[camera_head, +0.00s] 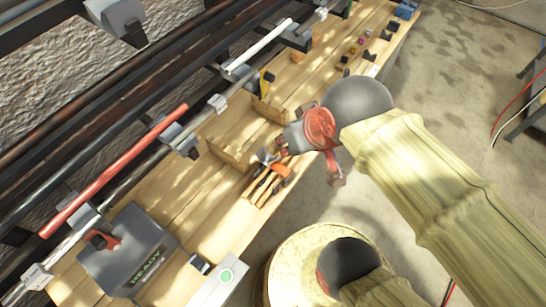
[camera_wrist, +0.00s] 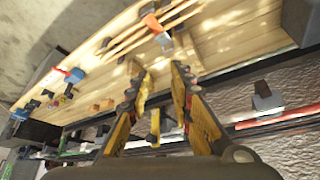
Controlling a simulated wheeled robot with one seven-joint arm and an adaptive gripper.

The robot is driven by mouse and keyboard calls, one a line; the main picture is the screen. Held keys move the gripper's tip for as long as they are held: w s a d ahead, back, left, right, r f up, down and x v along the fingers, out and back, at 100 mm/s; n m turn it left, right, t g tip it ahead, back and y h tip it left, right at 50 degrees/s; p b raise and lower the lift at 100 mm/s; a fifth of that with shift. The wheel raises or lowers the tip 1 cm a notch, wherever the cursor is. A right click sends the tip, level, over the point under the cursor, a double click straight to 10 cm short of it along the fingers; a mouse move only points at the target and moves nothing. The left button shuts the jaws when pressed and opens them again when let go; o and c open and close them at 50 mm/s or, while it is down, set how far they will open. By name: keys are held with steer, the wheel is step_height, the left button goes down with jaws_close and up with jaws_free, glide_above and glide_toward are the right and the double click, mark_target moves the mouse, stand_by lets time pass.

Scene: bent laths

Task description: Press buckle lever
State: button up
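A bundle of thin wooden laths (camera_head: 262,188) lies on the bench, with an orange and grey clamp-like piece (camera_head: 283,169) at one end. In the wrist view, the laths (camera_wrist: 130,36) and the orange piece (camera_wrist: 152,22) lie beyond my fingertips. I cannot tell for sure which part is the buckle lever. My gripper (camera_wrist: 161,72) is open, with two yellow-padded fingers apart and nothing visible between them. In the head view, my red and grey wrist is above the bench edge beside the laths; my fingertips are hard to make out there.
A grey box (camera_head: 125,262) with a red handle stands at the bench's lower left, beside a white box (camera_head: 215,287) with a green button. A red tube (camera_head: 115,170) and dark rails run along the wall. Small blocks (camera_head: 355,48) lie farther along the bench.

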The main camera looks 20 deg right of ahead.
steer(key=shift+a+r+p, duration=0.1)
steer(key=shift+r+p, duration=0.2)
steer(key=shift+p, duration=0.25)
steer(key=shift+c, duration=1.1)
steer(key=shift+w+a+f+g+p, duration=0.1)
steer(key=shift+f+g+p, duration=0.25)
steer(key=shift+p, duration=0.3)
steer(key=shift+c, duration=0.8)
steer(key=w+g+p, duration=0.1)
steer(key=w+p, duration=0.1)
steer(key=w+f+g+p, duration=0.1)
steer(key=w, duration=0.1)
steer(key=w+a+n+g+p, duration=0.1)
steer(key=w+p, duration=0.1)
steer(key=shift+a+f+g+p, duration=0.1)
steer(key=shift+f+g+p, duration=0.2)
steer(key=shift+g, duration=0.05)
jaws_close()
steer(key=w+f+n+g+p, duration=0.2)
steer(key=w+f+n+p, duration=0.1)
steer(key=w, duration=0.6)
steer(key=shift+a+f+n+g+h, duration=0.25)
steer(key=shift+f+n+g+h, duration=0.25)
steer(key=shift+n, duration=0.5)
